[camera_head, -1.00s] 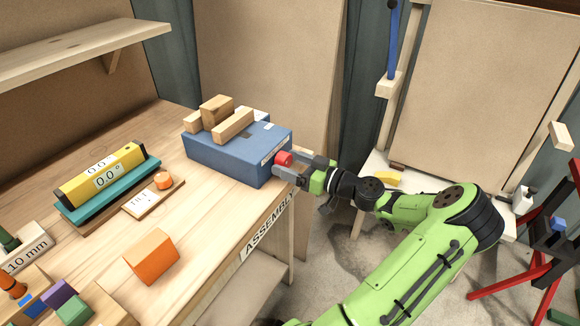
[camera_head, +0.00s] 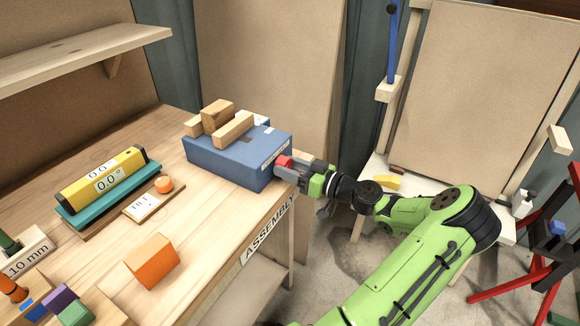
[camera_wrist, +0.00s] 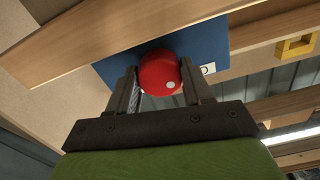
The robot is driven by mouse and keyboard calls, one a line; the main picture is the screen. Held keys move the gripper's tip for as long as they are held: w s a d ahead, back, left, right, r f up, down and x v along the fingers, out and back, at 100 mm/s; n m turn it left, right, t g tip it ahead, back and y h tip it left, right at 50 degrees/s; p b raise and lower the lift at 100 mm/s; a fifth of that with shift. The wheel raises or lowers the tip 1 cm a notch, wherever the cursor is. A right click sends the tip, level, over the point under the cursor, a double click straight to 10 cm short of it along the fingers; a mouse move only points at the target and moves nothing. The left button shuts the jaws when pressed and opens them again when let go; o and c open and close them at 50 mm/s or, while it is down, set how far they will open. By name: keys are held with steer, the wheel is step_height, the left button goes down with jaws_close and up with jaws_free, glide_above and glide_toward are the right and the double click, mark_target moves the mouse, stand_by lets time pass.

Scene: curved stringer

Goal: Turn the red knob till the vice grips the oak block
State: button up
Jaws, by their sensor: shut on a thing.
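The vice is a blue box (camera_head: 222,163) at the far right corner of the bench, with light wooden jaws on top. The oak block (camera_head: 218,112) stands between a rear jaw (camera_head: 193,127) and a front jaw (camera_head: 234,130); I cannot tell whether a gap is left. The red knob (camera_head: 284,160) is on the box's right-hand face. My gripper (camera_head: 288,171) is shut on it, partly hiding it. In the wrist view the red knob (camera_wrist: 158,72), with a white dot low on its right, sits between my two fingers.
A yellow level (camera_head: 104,180) on a teal base, a tilt plate with an orange knob (camera_head: 164,184), and an orange block (camera_head: 152,260) lie left on the bench. A shelf (camera_head: 75,52) overhangs the back left. The bench middle is clear.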

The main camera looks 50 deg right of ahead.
steer(key=m+p, duration=0.3)
steer(key=m, duration=0.1)
steer(key=shift+r, duration=0.2)
steer(key=m+p, duration=0.4)
steer(key=m, duration=0.1)
steer(key=shift+p, duration=0.3)
steer(key=m+p, duration=0.3)
steer(key=m, duration=0.2)
steer(key=shift+m, duration=0.4)
steer(key=shift+f+m+p, duration=0.2)
steer(key=shift+m+p, duration=1)
steer(key=shift+m, duration=1.1)
steer(key=o, duration=1)
steer(key=shift+s, duration=0.1)
steer(key=shift+o, duration=0.2)
steer(key=shift+f, duration=0.1)
